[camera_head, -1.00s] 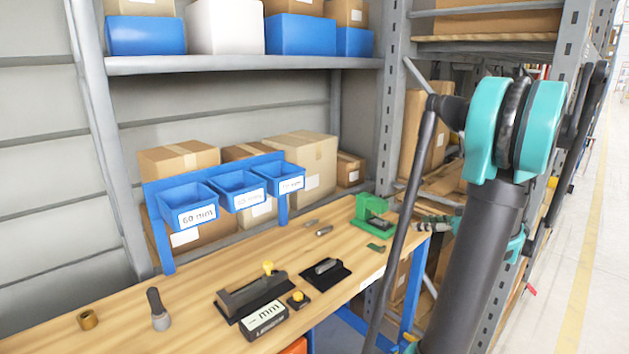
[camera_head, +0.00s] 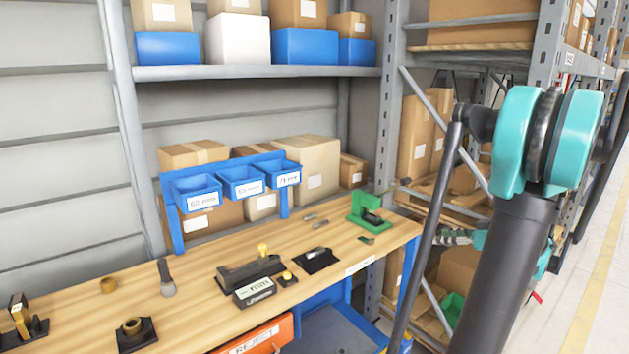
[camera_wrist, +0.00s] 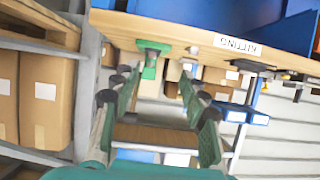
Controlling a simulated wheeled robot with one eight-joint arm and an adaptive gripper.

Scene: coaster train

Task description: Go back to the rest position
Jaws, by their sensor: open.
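My gripper (camera_head: 458,237) shows in the camera_head view beyond the right end of the wooden workbench (camera_head: 215,318), partly behind my arm. In the wrist view my gripper (camera_wrist: 158,112) has its green and dark fingers spread wide apart, with nothing between them. The wrist view is upside down and shows the bench edge with a KITTING label (camera_wrist: 238,45). The green fixture (camera_head: 369,208) stands on the far right of the bench, apart from the gripper. It also shows in the wrist view (camera_wrist: 150,66).
Blue bins (camera_head: 241,182) hang on a rack at the bench's back. A gauge block (camera_head: 250,275), a small black fixture (camera_head: 317,260) and a grey pin (camera_head: 166,280) are on the bench. An orange reject bin (camera_head: 262,338) is below. Shelving with cardboard boxes (camera_head: 415,135) stands behind; the aisle at right is clear.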

